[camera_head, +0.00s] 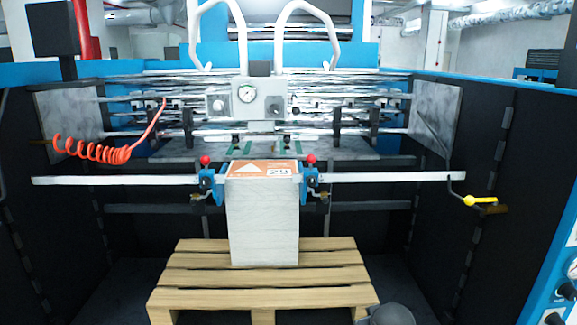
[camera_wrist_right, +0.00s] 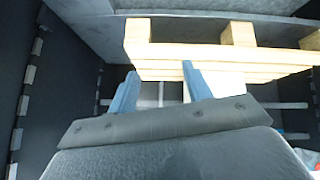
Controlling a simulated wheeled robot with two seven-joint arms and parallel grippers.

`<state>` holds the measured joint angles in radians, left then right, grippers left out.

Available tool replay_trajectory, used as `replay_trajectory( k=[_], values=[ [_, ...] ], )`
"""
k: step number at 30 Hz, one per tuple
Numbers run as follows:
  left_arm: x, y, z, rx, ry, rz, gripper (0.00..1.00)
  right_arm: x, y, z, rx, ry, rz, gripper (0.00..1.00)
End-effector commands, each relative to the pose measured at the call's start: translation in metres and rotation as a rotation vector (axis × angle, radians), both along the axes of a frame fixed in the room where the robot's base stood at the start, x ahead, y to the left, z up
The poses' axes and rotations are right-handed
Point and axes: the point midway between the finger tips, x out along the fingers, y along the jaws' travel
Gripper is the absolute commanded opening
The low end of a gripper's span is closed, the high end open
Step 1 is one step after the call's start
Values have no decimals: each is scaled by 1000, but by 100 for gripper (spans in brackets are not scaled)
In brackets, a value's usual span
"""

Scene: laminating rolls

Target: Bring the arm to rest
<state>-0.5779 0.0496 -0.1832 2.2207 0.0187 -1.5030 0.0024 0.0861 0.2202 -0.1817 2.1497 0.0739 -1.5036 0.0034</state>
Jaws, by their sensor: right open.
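My right gripper (camera_wrist_right: 160,70) shows in the right wrist view with its two blue-grey fingers apart and nothing between them. Beyond its fingertips is the edge of the wooden pallet (camera_wrist_right: 190,52); I cannot tell the exact gap. In the head view, a dark rounded part of what looks like my right arm shows at the bottom, by the pallet's front right corner; the gripper itself is hidden there. My left gripper is in neither view.
A tall pale stack (camera_head: 263,222) with an orange-and-white label (camera_head: 262,169) stands upright on the pallet (camera_head: 200,275). A horizontal rail (camera_head: 390,177) crosses behind it. Dark machine walls (camera_head: 490,140) close both sides. A red coiled hose (camera_head: 95,150) hangs left; a yellow-handled lever (camera_head: 481,200) is right.

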Motion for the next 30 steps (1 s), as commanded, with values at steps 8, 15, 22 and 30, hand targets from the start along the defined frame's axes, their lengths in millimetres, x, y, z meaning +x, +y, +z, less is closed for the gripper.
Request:
replay_trajectory(
  k=[8, 15, 22, 30],
  values=[
    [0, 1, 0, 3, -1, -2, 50, -93, 23, -81, 26, 134, -20, 50],
    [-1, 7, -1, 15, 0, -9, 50, -179, 44, -146, 75, 278, -24, 50],
    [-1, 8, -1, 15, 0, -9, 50, -271, 60, -204, 111, 434, -38, 50],
    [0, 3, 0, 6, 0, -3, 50, -350, 66, -242, 124, 559, -49, 50]
  ],
)
